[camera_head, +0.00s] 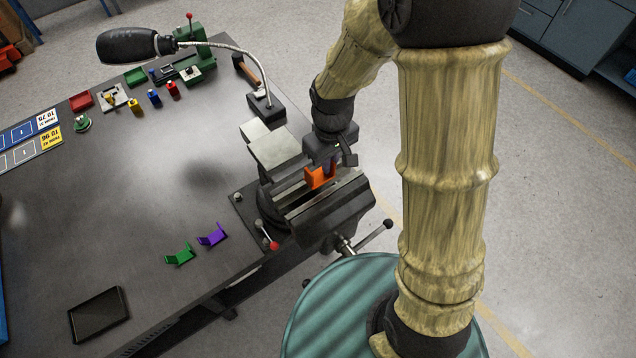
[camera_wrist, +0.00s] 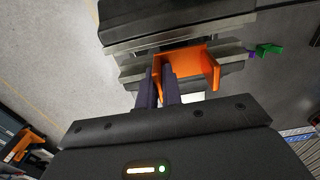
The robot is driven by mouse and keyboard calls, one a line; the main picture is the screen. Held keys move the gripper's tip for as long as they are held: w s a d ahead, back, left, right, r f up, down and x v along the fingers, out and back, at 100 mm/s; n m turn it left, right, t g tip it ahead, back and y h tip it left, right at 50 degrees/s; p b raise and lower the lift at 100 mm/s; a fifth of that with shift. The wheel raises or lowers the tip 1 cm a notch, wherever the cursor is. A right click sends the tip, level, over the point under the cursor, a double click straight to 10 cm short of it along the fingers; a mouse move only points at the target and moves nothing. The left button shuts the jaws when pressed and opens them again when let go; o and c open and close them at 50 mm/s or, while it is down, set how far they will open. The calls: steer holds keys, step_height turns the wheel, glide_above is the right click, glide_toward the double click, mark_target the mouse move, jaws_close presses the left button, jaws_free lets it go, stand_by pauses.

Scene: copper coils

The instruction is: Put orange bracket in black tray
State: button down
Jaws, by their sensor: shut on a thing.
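The orange bracket (camera_head: 318,178) is at the jaws of the bench vise (camera_head: 330,205) on the table's right edge. In the wrist view the orange bracket (camera_wrist: 190,62) lies across the vise jaws, and my gripper (camera_wrist: 166,78) has its two dark fingers closed on its left side wall. In the head view my gripper (camera_head: 328,168) reaches down from above onto the bracket. I cannot tell whether the vise still touches the bracket. The black tray (camera_head: 99,314) lies flat and empty at the table's front left.
A green bracket (camera_head: 180,254) and a purple bracket (camera_head: 212,235) lie between the tray and the vise. A lamp (camera_head: 135,46) arches over the back of the table. A red-knobbed vise handle (camera_head: 272,244) sticks out. The table's middle is clear.

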steer(key=shift+r+p, duration=1.05)
steer(key=shift+r, duration=0.35)
